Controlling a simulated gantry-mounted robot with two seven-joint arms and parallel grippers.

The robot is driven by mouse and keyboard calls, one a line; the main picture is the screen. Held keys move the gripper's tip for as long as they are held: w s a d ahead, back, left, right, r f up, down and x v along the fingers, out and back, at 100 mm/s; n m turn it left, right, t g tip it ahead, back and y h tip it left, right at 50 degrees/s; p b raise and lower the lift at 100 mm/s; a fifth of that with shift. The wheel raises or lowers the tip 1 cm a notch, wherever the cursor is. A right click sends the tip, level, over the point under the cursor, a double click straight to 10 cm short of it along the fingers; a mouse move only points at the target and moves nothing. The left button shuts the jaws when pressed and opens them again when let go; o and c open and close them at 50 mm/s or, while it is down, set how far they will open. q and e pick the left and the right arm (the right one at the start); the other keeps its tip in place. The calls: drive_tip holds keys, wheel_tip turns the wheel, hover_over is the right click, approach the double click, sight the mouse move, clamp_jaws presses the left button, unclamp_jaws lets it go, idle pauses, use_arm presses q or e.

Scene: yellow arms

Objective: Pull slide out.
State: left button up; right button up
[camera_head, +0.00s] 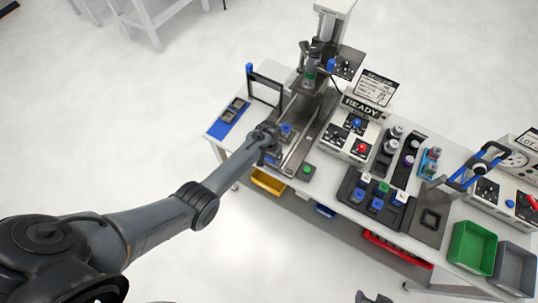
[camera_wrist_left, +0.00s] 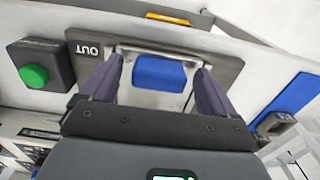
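The slide is a metal carriage on rails in the fixture, with a blue block (camera_head: 286,128) on it. In the left wrist view the blue block (camera_wrist_left: 158,72) sits behind a thin metal handle bar (camera_wrist_left: 160,52), by a plate marked OUT (camera_wrist_left: 87,49). My left gripper (camera_head: 272,143) is at the front end of the rails. In the left wrist view the left gripper (camera_wrist_left: 158,85) has its fingers wide apart, one on each side of the blue block, near the ends of the bar. Contact with the bar cannot be made out. A dark part at the head view's bottom edge may be my right gripper.
A green button (camera_wrist_left: 34,76) is beside the rails. A READY sign box (camera_head: 369,108), a block rack (camera_head: 376,200), a green bin (camera_head: 472,248) and a grey bin (camera_head: 514,266) stand to the right. A blue pad (camera_head: 228,122) lies left. Floor in front is open.

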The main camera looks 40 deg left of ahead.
use_arm(q)
drive_tip(key=shift+w+r, duration=0.1)
drive_tip(key=shift+r, duration=0.55)
wheel_tip(320, 180, up, 10)
drive_tip(key=shift+f+p, duration=0.25)
drive_tip(key=shift+p, duration=0.15)
